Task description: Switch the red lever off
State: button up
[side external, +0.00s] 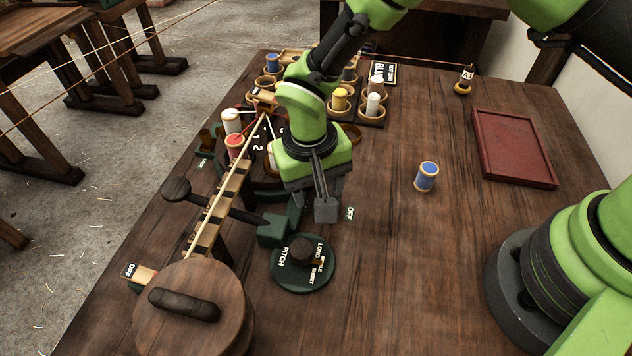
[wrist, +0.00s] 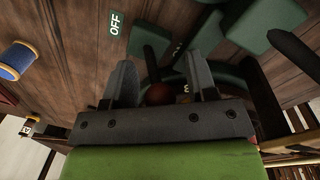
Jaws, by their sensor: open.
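My gripper (side external: 322,208) is low over the table, its jaws pointing down beside a dark green housing (side external: 274,230) and just left of a white "OFF" label (side external: 349,213). In the wrist view my gripper (wrist: 161,72) is open, with a finger on each side of a dark reddish ball-shaped knob (wrist: 158,94), which looks like the red lever's end. A dark rod shows near the knob. I cannot tell whether a finger touches it. In the side view the lever is hidden behind my gripper, so its position cannot be told. The "OFF" label also shows in the wrist view (wrist: 115,23).
A round green pitch dial (side external: 303,263) stands in front of my gripper. A wooden crank wheel (side external: 195,310) and slatted rail are to the left. Spools in cups stand behind. A blue spool (side external: 426,176) and red tray (side external: 512,148) lie right, with clear table between.

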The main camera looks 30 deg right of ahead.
grip_shut()
